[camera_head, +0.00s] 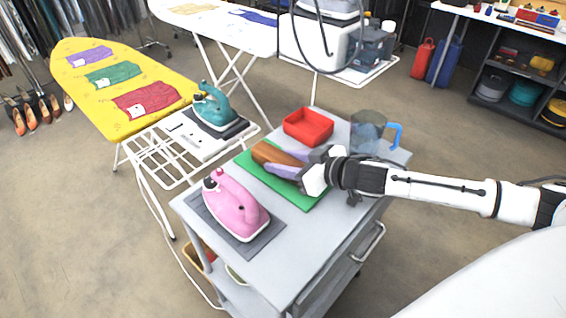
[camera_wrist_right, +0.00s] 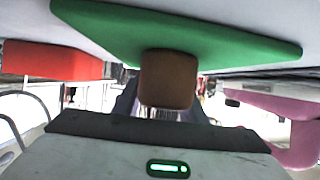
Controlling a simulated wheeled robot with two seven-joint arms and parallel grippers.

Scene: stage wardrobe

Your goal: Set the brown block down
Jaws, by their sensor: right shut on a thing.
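The brown block (camera_head: 274,153) is long and rounded, and lies between the purple-grey fingers of my right gripper (camera_head: 283,164). The gripper is shut on it. In the head view the block is over the green mat (camera_head: 313,195) on the grey cart. In the right wrist view the end of the brown block (camera_wrist_right: 167,80) shows against the green mat (camera_wrist_right: 190,32). I cannot tell whether the block touches the mat. My left gripper is not in view.
On the cart top (camera_head: 310,235), a pink iron (camera_head: 235,203) on a dark pad is in front, a red tray (camera_head: 307,126) behind, and a clear jug (camera_head: 367,130) with a blue handle at the back right. A teal iron (camera_head: 213,106) stands left, by the yellow ironing board (camera_head: 85,62).

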